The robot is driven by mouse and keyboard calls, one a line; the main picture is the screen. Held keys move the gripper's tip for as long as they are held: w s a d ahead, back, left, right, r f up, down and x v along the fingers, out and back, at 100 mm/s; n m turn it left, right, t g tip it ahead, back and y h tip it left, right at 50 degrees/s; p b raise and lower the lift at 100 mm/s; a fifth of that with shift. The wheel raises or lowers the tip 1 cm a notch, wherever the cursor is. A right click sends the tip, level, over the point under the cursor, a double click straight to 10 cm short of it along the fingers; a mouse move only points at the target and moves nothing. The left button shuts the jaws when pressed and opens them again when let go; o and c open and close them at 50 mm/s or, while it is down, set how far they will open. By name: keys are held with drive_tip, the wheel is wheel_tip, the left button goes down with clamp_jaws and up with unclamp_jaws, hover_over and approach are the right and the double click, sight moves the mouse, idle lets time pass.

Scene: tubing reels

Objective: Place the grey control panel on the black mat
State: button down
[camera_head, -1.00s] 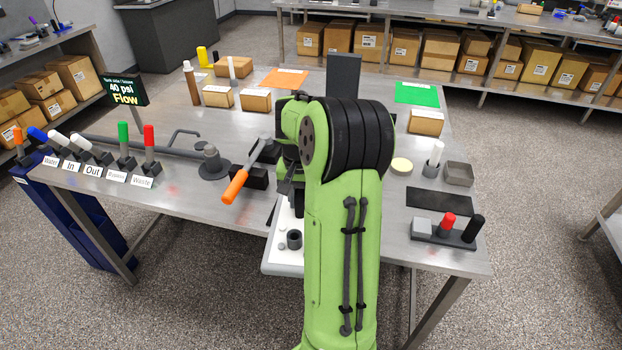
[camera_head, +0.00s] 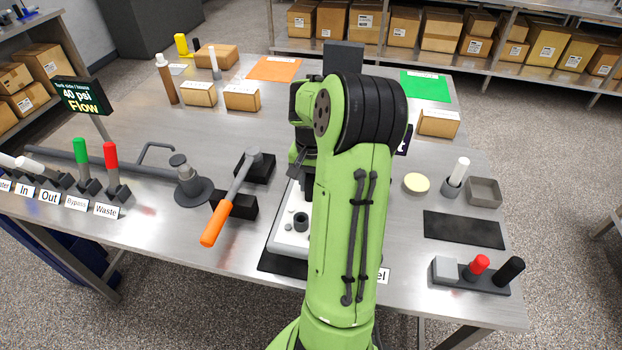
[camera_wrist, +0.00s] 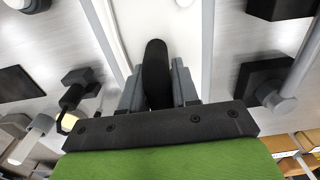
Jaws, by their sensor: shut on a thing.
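The grey control panel (camera_head: 287,232), a pale slab with small round knobs, shows left of my arm at the table's front; my arm hides much of it. In the wrist view, my gripper (camera_wrist: 158,88) is shut around a dark rounded part at the pale panel (camera_wrist: 145,30). A black mat (camera_head: 280,266) shows beyond the panel's front edge, partly covered by it. I cannot tell whether the panel touches the mat. A label ending in "el" (camera_head: 383,276) shows right of my arm.
An orange-handled lever (camera_head: 217,222) and its black blocks stand close left of the panel. Another dark rectangular mat (camera_head: 463,230) lies bare at the right, behind a holder (camera_head: 470,277) with grey, red and black pieces.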

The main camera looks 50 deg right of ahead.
sight(311, 194)
drive_tip(key=shift+w+f+b, duration=0.1)
drive_tip(key=shift+f+b, duration=0.25)
drive_tip(key=shift+f, duration=1.9)
drive_tip(key=shift+f, duration=0.1)
drive_tip(key=c, duration=0.8)
unclamp_jaws()
drive_tip(key=shift+c, duration=0.2)
wheel_tip(311, 194, up, 12)
drive_tip(key=p, duration=0.2)
drive_tip(key=shift+p, duration=0.3)
drive_tip(key=w+a+r+n+t+h, duration=0.1)
drive_tip(key=a+r+n, duration=0.25)
drive_tip(key=a, duration=0.35)
drive_tip(key=w+a+r+n+h, duration=0.15)
drive_tip(key=a+r, duration=0.25)
drive_tip(key=a, duration=0.4)
drive_tip(key=s+a+n+t+y, duration=0.2)
drive_tip(key=s+a+n+t, duration=0.2)
drive_tip(key=s+a+n, duration=0.4)
drive_tip(key=s+a, duration=0.3)
drive_tip(key=a, duration=0.4)
drive_tip(key=shift+s+a+r+t, duration=0.2)
drive_tip(key=shift+a+t, duration=0.1)
drive_tip(key=shift+a, duration=0.1)
